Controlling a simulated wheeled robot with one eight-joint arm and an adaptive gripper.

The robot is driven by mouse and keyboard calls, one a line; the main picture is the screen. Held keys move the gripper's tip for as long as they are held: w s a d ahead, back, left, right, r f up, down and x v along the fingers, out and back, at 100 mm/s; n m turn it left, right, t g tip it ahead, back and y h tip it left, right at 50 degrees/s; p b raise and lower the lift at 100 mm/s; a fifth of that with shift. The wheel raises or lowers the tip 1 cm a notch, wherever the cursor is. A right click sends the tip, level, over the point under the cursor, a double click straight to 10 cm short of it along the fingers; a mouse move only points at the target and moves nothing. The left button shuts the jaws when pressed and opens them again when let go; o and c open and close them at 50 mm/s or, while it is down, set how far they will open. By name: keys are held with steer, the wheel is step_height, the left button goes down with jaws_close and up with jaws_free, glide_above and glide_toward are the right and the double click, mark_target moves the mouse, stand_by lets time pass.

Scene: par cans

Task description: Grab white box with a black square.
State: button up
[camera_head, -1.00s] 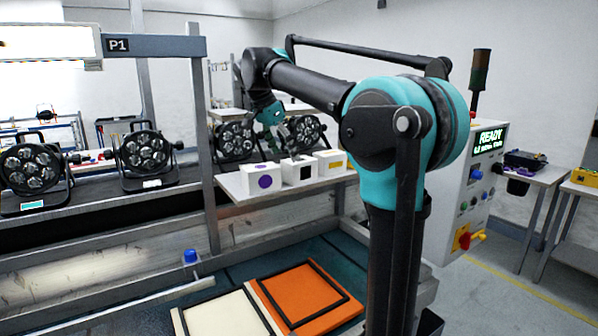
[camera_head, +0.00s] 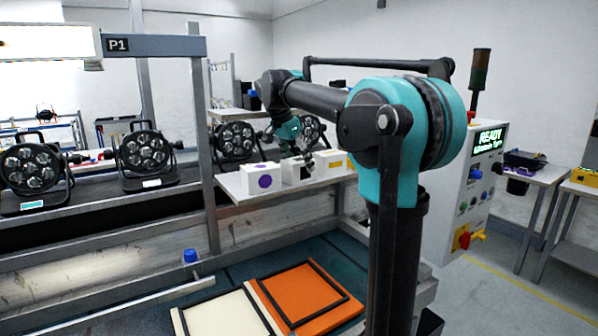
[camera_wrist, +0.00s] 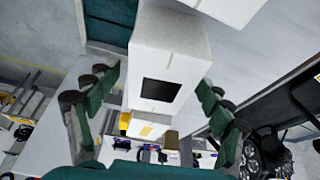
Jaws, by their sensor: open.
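The white box with a black square (camera_head: 291,175) stands on a shelf in the head view, between two other white boxes. My gripper (camera_head: 305,157) is at this box, and partly covers its front and black square. In the wrist view the box with the black square (camera_wrist: 168,50) fills the upper middle. My open gripper (camera_wrist: 160,84) has one green finger on each side of it, with gaps visible. The box is not held. Whether a fingertip touches it cannot be told.
A white box with a purple circle (camera_head: 261,181) stands left on the shelf (camera_head: 240,198). A white box with a yellow rectangle (camera_head: 330,167) stands close on the right. Stage lights (camera_head: 146,152) stand behind and left. Cream (camera_head: 218,316) and orange (camera_head: 290,293) framed panels lie below.

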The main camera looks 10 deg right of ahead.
steer(key=shift+f, duration=0.25)
stand_by(0.4)
steer(key=c, duration=1.5)
steer(key=shift+r, duration=0.1)
steer(key=shift+c, duration=0.2)
